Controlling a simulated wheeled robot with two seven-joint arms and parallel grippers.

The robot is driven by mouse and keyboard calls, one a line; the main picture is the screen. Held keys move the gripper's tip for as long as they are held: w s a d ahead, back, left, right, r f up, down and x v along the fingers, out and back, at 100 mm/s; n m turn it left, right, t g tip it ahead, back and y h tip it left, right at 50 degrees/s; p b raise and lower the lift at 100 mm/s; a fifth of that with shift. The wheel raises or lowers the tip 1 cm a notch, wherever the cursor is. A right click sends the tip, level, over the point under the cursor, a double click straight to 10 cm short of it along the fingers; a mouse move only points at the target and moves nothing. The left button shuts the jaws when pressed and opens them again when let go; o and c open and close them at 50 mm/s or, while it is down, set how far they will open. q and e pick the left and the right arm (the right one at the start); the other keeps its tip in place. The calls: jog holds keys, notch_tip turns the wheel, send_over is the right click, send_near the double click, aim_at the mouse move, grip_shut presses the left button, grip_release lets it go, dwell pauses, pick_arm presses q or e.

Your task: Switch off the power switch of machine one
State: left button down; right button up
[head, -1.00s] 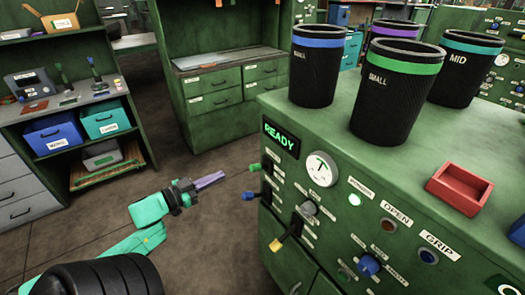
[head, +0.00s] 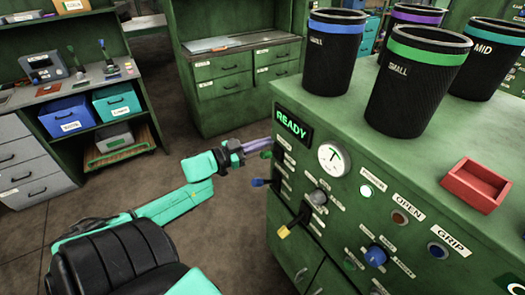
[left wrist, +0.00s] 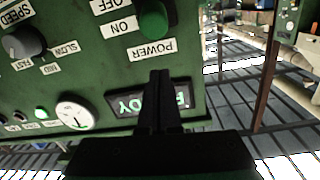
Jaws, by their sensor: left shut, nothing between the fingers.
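Machine one (head: 320,235) is the green cabinet on the right, with a lit "READY" display (head: 293,127) at the panel's upper left. Its green power switch (head: 266,154) sticks out below the display. In the left wrist view, upside down, the green power switch (left wrist: 153,20) shows beside the labels POWER (left wrist: 152,49), ON and OFF. My left gripper (head: 268,143) is shut and empty, close to the switch at the panel's left edge. In the wrist view its fingers (left wrist: 160,76) overlap the display and point towards the switch. Contact cannot be told. My right gripper is out of view.
Below the switch a blue-tipped lever (head: 258,182) and a yellow-tipped lever (head: 284,231) stick out. A grey speed knob (head: 318,197) and a gauge (head: 333,158) sit to the right. Floor left of the machine is free.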

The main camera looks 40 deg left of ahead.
aim_at(263, 156)
pick_arm(q)
jog(key=f, duration=0.3)
jog(key=shift+w+a+f, duration=0.1)
jog(key=shift+w+a, duration=0.1)
jog(key=shift+s+a+f, duration=0.1)
jog(key=shift+s+f, duration=0.1)
jog(key=shift+f, duration=0.1)
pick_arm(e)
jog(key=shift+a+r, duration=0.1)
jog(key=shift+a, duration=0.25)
pick_arm(q)
jog(key=shift+f, duration=0.1)
